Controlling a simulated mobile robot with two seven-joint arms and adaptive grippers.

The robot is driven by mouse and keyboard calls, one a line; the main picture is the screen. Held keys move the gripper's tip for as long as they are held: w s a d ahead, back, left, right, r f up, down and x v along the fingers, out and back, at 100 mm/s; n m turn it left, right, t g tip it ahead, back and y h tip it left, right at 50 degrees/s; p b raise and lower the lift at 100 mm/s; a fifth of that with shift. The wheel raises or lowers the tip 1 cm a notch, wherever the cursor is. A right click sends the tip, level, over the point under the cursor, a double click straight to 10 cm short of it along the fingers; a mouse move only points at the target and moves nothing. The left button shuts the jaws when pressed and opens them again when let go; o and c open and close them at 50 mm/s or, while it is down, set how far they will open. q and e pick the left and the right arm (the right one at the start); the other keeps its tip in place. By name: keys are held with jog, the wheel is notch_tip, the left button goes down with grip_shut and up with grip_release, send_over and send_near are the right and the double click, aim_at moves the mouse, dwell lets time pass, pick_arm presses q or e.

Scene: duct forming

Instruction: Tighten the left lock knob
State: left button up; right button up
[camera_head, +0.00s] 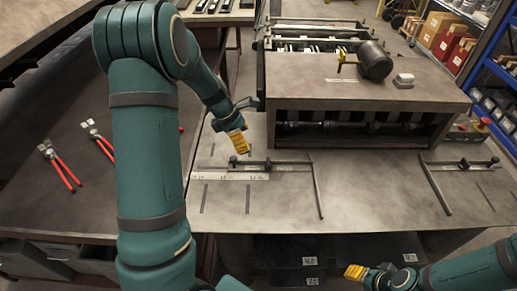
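A left stop bar assembly lies on the grey metal table, with a small dark knob (233,161) at its left end. Another small dark knob (268,163) stands further right on the same bar. Which of them is the left lock knob I cannot tell. My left gripper (240,142) points down just above and beside the left-end knob, its yellow fingertips close to it. A gap or contact with the knob cannot be made out, nor can the finger opening. My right gripper (355,271) is low in the picture, in front of the table edge, away from the knobs.
A similar right stop assembly (463,164) lies at the table's right. A machine (365,88) with a dark cylinder (375,60) stands behind. Red-handled pliers (60,167) lie on the dark left bench. The table (370,195) is clear between the stops.

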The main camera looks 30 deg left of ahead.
aim_at(268, 161)
pick_arm(q)
jog(key=d+r+p, duration=0.3)
jog(key=p, duration=0.1)
jog(key=x, duration=0.7)
jog(key=b+x, duration=0.1)
jog(key=x, duration=0.6)
jog(key=shift+w+a+f, duration=0.1)
jog(key=shift+w+f, duration=0.15)
jog(key=shift+w, duration=0.05)
pick_arm(e)
notch_tip(268, 161, up, 4)
jog(key=shift+s+d+r, duration=0.1)
jog(key=shift+r, duration=0.15)
pick_arm(q)
jog(key=c, duration=1.2)
